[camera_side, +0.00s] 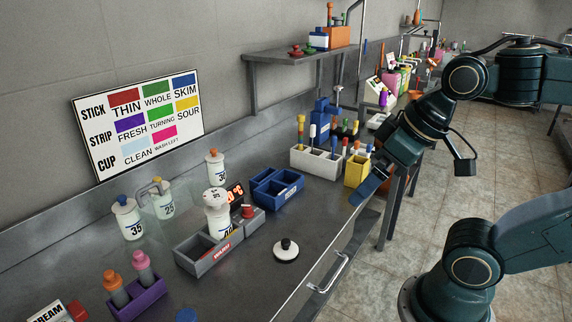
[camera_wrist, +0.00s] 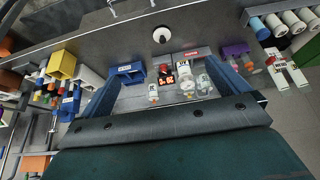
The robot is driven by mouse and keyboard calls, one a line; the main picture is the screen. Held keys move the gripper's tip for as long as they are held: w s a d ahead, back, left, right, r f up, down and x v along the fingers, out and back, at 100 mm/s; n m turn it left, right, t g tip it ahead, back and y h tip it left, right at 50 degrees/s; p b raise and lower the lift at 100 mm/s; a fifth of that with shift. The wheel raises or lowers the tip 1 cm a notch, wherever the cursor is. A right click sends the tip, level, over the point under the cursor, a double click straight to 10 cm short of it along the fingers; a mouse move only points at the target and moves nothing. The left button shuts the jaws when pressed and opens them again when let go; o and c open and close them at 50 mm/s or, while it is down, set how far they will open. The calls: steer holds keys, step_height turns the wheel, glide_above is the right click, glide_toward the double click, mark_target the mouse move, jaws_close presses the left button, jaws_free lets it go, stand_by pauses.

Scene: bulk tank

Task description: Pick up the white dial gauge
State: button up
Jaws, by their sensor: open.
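A round white piece with a black knob or centre (camera_side: 286,250) lies on the steel bench near its front edge. It is the nearest match to a white dial gauge, but I cannot make out a dial face. In the wrist view it (camera_wrist: 161,35) appears at the top centre, beyond my fingertips. My gripper (camera_side: 364,189) is open and empty, above the bench's front edge, up and to the right of the white piece and clear of it. In the wrist view its two blue fingers (camera_wrist: 163,62) are spread wide.
A grey tray (camera_side: 190,262), blue bin (camera_side: 262,190), white rack (camera_side: 300,160) and yellow box (camera_side: 356,172) stand behind. White numbered bottles (camera_side: 129,220) and a purple holder (camera_side: 150,297) are left. A drawer handle (camera_side: 328,274) juts from the front. Bare bench surrounds the white piece.

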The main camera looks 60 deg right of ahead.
steer(key=c, duration=0.7)
steer(key=shift+c, duration=0.2)
steer(key=n+g+y, duration=0.1)
steer(key=n+y, duration=0.1)
steer(key=n, duration=0.3)
glide_above(220, 194)
steer(key=s+d, duration=0.2)
steer(key=s, duration=0.1)
step_height(220, 194, down, 4)
steer(key=shift+s+a+f, duration=0.15)
steer(key=shift+s+x, duration=0.1)
steer(key=shift+x, duration=2.05)
steer(key=shift+s+x, duration=0.15)
steer(key=shift+x, duration=2)
